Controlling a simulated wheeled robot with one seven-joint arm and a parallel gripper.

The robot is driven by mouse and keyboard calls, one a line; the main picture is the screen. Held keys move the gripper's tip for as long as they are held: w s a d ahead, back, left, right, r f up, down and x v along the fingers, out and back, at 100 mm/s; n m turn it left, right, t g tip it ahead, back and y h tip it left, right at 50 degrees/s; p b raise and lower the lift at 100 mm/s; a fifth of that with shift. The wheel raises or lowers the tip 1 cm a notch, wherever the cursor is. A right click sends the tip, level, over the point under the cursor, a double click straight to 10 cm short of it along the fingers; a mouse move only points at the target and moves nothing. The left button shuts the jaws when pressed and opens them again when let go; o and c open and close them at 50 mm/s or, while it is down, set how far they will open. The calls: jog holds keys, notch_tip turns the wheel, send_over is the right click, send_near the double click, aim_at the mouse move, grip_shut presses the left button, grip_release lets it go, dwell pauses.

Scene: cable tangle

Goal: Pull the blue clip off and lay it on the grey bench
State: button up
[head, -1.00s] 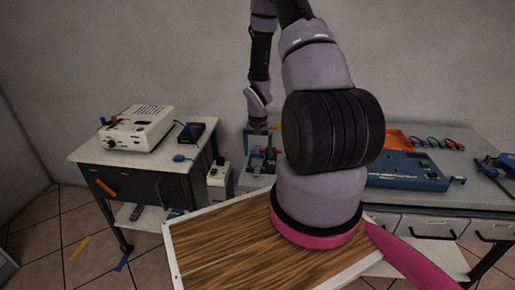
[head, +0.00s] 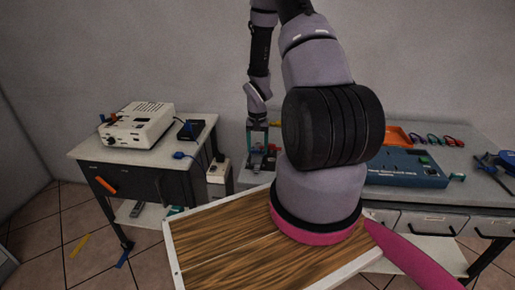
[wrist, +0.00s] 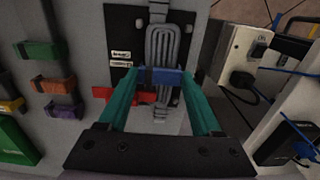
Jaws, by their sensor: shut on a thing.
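My gripper (wrist: 162,92) has teal fingers and is shut on the blue clip (wrist: 160,75), which spans the gap between its fingertips. The clip lies across a looped grey cable bundle (wrist: 163,42) in front of a black plate. I cannot tell whether it still grips the cables or has come clear of them. In the head view my gripper (head: 257,137) hangs above the left end of the grey bench (head: 468,190). The blue clip is too small to make out there.
A red clip (wrist: 118,95) sits just left below the blue one. Green (wrist: 40,50), orange and purple clips stand at left in the wrist view. A white socket box (wrist: 242,57) is at right. A blue case (head: 405,169) and an orange tray (head: 395,137) occupy the bench.

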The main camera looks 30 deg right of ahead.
aim_at(257, 150)
jog(key=shift+r, duration=2.25)
